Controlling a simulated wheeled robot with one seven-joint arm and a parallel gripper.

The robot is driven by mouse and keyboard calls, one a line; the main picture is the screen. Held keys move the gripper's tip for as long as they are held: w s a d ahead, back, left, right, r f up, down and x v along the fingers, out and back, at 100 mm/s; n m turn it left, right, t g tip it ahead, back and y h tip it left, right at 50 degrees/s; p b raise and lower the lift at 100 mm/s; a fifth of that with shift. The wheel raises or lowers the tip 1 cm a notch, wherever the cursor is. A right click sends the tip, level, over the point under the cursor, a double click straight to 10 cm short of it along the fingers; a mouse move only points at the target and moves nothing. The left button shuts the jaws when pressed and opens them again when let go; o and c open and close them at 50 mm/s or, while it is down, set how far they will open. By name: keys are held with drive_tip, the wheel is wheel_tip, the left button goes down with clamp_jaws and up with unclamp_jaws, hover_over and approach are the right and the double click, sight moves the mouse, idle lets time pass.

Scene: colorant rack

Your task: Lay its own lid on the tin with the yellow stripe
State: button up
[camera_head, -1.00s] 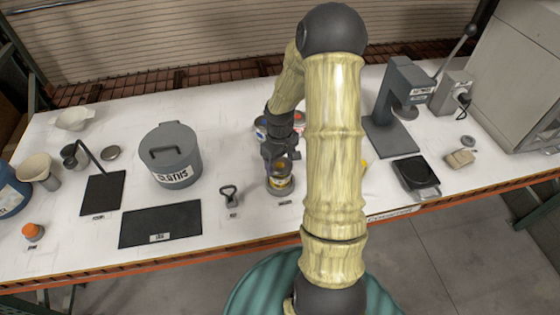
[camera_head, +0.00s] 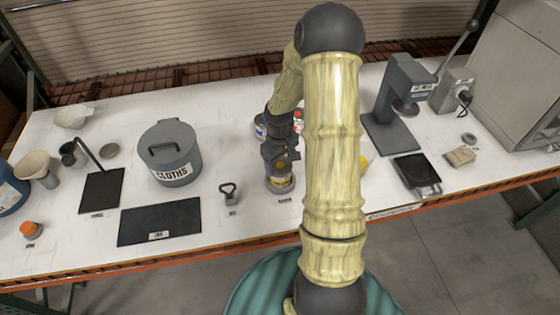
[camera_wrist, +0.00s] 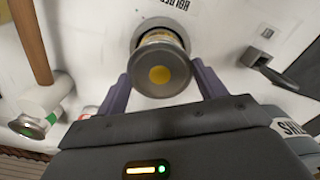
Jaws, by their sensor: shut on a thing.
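A grey round lid with a yellow dot (camera_wrist: 160,73) is between the two fingers of my gripper (camera_wrist: 163,84) in the wrist view. My gripper is shut on this lid. The tin with the yellow stripe (camera_wrist: 158,37) shows just behind the lid, mostly covered by it. In the head view my gripper (camera_head: 281,168) is directly over the tin (camera_head: 280,186), which stands near the front edge of the bench. The lid is over the tin's mouth; I cannot tell whether it touches the rim.
A blue-marked tin (camera_head: 261,127) and a red-marked one (camera_head: 299,118) stand behind my gripper. A green-striped tin (camera_wrist: 40,108) shows in the wrist view. The cloths bin (camera_head: 170,155) and a small black-handled tool (camera_head: 230,195) are to the left. A stand (camera_head: 392,125) is to the right.

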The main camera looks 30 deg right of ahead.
drive_tip(key=o, duration=1)
wheel_tip(320, 180, up, 17)
drive_tip(key=b, duration=0.2)
drive_tip(key=shift+r, duration=0.2)
drive_tip(key=shift+a, duration=0.1)
drive_tip(key=s+a+f+m+t, duration=0.1)
drive_tip(key=s+a+f, duration=0.1)
drive_tip(key=s+a, duration=0.4)
drive_tip(key=s+a+f+m+t, duration=0.1)
drive_tip(key=s+a+f, duration=0.1)
drive_tip(key=s+a, duration=0.4)
drive_tip(key=shift+s+a+f+m+t, duration=0.3)
drive_tip(key=shift+a+f+m, duration=0.1)
drive_tip(key=shift+a, duration=0.25)
